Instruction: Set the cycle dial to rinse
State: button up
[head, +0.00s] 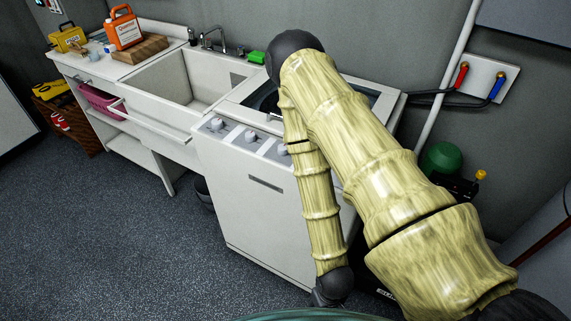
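A white washing machine (255,215) stands in the middle of the head view. Its sloped front panel carries a row of light grey dials: a left dial (216,124), a middle dial (250,136) and a right dial (283,149) close beside my forearm. Their markings are too small to read, so I cannot tell which is the cycle dial or where it points. My arm hides the panel's right part. The dark end of my arm with my gripper (331,290) is low in front of the machine, well below the dials. Its fingers cannot be made out.
A white sink (185,85) and counter adjoin the machine on the left, with an orange jug (124,30) and a yellow box (67,38) on top. A green sponge (257,57) lies behind. Red and blue taps are on the right wall. Floor is clear at front left.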

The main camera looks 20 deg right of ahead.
aim_at(217, 124)
jog(key=k, duration=1.3)
jog(key=u, duration=0.8)
jog(key=i, duration=1.4)
jog(key=z, duration=0.3)
